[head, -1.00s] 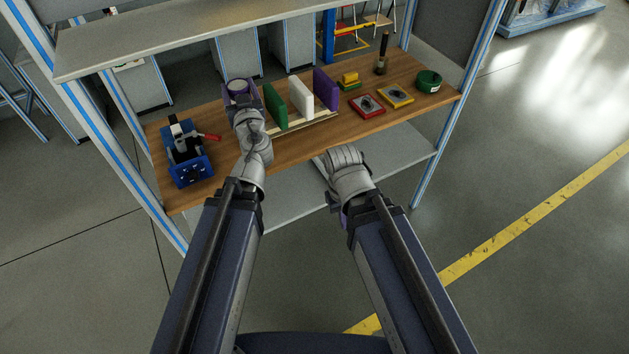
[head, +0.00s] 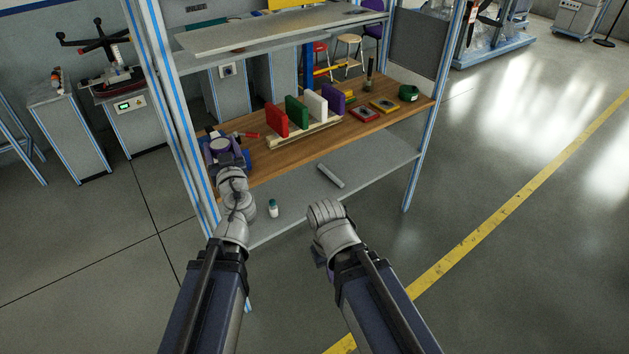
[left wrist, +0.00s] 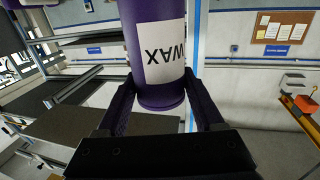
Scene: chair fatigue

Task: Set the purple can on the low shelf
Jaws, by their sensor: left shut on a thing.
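The purple can (head: 220,145) shows its pale round top in the head view, at the left end of the workbench. In the left wrist view the can (left wrist: 155,95) is upright in the room, with a white label reading WAX upside down in the picture. My left gripper (left wrist: 158,78) is shut on it, one dark finger on each side. The low shelf (head: 300,205) is the grey board under the wooden top; the can is above its left end. My right wrist is in front of the bench, with the right gripper's fingers hidden.
A grey bar (head: 330,175) lies farther right. The wooden top (head: 262,172) holds a rack of coloured panels. A blue-striped post (head: 185,130) stands close left of the can.

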